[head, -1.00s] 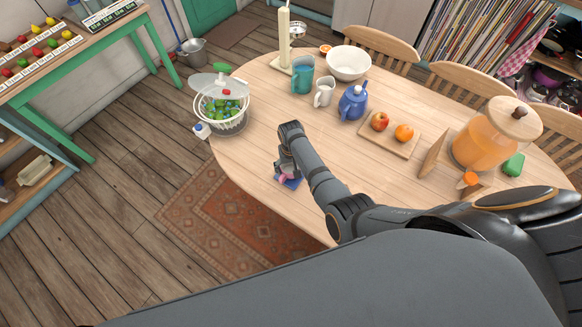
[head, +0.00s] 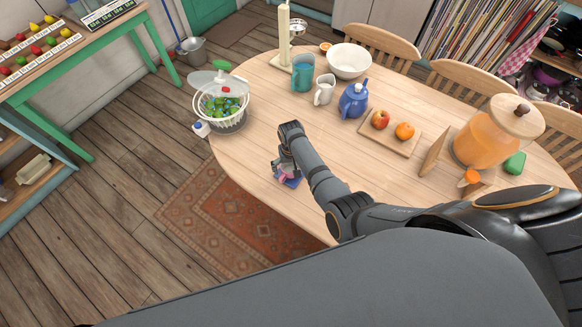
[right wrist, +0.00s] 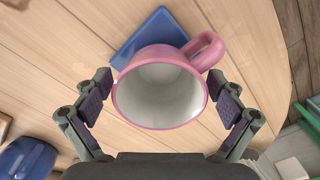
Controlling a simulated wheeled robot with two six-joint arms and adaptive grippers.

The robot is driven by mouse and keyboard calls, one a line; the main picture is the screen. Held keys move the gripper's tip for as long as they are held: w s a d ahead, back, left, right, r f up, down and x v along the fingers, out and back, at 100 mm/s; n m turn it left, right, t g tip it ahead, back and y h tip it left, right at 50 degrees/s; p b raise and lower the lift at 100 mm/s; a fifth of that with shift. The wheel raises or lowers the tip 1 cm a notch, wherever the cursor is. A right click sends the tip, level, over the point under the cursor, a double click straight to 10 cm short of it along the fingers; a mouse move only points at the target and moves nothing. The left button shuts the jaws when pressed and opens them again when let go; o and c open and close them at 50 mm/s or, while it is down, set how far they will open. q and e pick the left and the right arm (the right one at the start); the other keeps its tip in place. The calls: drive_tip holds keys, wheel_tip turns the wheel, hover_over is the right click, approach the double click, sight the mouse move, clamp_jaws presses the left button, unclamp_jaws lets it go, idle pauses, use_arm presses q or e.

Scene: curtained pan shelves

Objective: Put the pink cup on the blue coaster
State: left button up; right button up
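The pink cup (right wrist: 162,85) stands upright at the blue coaster (right wrist: 150,32), its handle pointing up and right in the right wrist view. The cup's base overlaps the coaster there, but its exact contact is hidden. In the head view, the cup (head: 285,175) and coaster (head: 292,182) show small at the table's near-left edge, partly behind my right gripper (head: 280,172). My right gripper (right wrist: 160,88) has one finger on each side of the cup, with narrow gaps visible; it is open around it. My left gripper is not in view.
A white colander of greens (head: 221,108) stands left on the table (head: 255,140). The blue teapot (head: 353,101), white mug (head: 324,90) and teal cup (head: 302,72) stand farther back. A fruit board (head: 390,133) and orange jar (head: 486,138) are to the right.

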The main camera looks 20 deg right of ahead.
wheel_tip(320, 180, up, 12)
idle(0.7)
clamp_jaws()
idle(0.8)
drive_tip(key=shift+f, duration=0.1)
idle(1.1)
